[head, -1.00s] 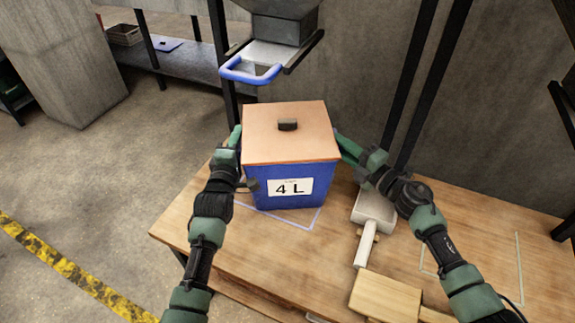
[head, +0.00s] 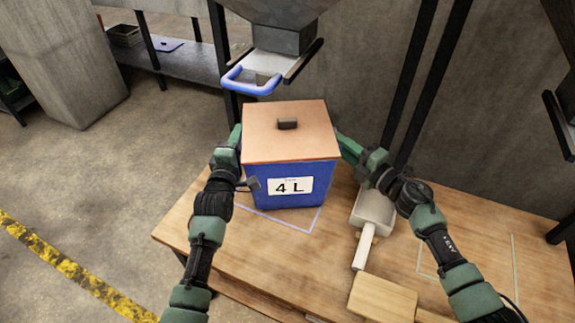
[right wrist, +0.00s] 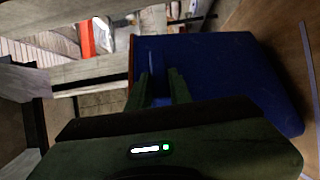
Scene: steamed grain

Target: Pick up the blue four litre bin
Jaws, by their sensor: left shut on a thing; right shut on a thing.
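The blue bin (head: 290,186) has a "4 L" label and an orange-brown lid (head: 290,130) with a dark knob. It looks upright between my two grippers, over a pale outlined square at the table's left end. I cannot tell whether its base touches the table. My left gripper (head: 236,138) is shut at the bin's left side; its fingertips are partly hidden. My right gripper (head: 342,140) is shut at the bin's right side, just below the lid. In the right wrist view, the fingers (right wrist: 158,88) lie against the bin's blue wall (right wrist: 225,75).
A hopper with a blue-handled slide (head: 250,80) hangs just behind and above the bin. A pale scoop (head: 368,222) and a wooden block (head: 382,298) lie right of the bin on the wooden table (head: 300,262). An empty outlined area is at the right.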

